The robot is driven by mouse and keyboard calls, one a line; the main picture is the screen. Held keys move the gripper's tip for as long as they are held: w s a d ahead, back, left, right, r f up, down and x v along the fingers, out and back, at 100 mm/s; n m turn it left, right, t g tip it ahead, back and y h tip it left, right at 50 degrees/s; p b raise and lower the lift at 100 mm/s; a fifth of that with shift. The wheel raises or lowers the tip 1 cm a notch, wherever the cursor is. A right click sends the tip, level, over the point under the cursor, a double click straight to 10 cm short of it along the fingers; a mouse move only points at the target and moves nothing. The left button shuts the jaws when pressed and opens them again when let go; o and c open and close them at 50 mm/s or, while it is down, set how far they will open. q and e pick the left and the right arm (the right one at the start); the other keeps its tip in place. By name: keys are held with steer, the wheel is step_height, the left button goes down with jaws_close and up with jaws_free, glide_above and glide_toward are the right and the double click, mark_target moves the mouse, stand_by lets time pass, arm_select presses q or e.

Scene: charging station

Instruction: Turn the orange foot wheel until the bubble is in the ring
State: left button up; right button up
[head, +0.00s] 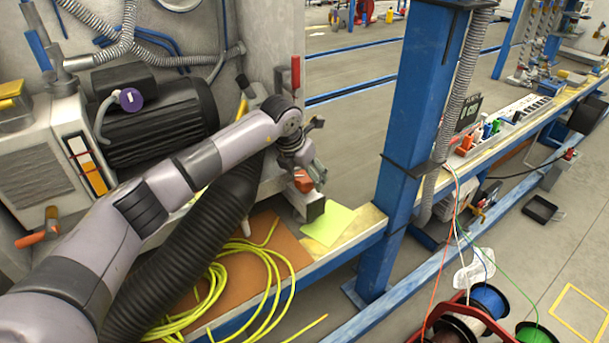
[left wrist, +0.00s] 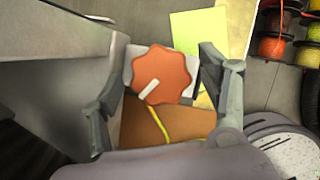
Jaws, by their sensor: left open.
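The orange foot wheel (left wrist: 163,75) has a lobed rim and a pale mark near its lower left. It sits on a light grey block (left wrist: 205,73), whose white side (head: 312,210) shows in the head view. My left gripper (left wrist: 164,62) is open, with one finger to each side of the wheel and a visible gap to both. In the head view my left gripper (head: 302,160) is just above the orange wheel (head: 303,181), which it partly hides. Whether the fingertips reach down to the wheel's height I cannot tell. The bubble and ring do not show. My right gripper is not in view.
A yellow-green sheet (head: 328,226) lies beside the block on the bench. Coiled yellow cable (head: 262,265) lies on a brown board (head: 279,243). A blue post (head: 412,130) stands to the right; a black motor (head: 160,118) is at the left.

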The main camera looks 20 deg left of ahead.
arm_select(q)
steer(key=shift+c, duration=0.6)
steer(key=c, duration=1)
steer(key=shift+r+n, duration=0.1)
steer(key=shift+n, duration=0.3)
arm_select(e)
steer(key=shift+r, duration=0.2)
arm_select(q)
steer(key=shift+d+n+y+p, duration=0.1)
steer(key=shift+n+y+p, duration=0.45)
steer(key=shift+n, duration=0.45)
steer(key=n+y, duration=0.1)
steer(key=n, duration=0.1)
steer(key=shift+n+p, duration=0.3)
steer(key=shift+p, duration=0.05)
steer(key=n+y, duration=0.1)
steer(key=n, duration=0.1)
steer(key=shift+d+n, duration=0.1)
steer(key=shift+n, duration=0.2)
steer(key=n+y, duration=0.1)
steer(key=n, duration=0.2)
steer(key=shift+w+g, duration=0.1)
steer(key=shift+g, duration=0.2)
steer(key=shift+n+y, duration=0.25)
steer(key=shift+n, duration=0.55)
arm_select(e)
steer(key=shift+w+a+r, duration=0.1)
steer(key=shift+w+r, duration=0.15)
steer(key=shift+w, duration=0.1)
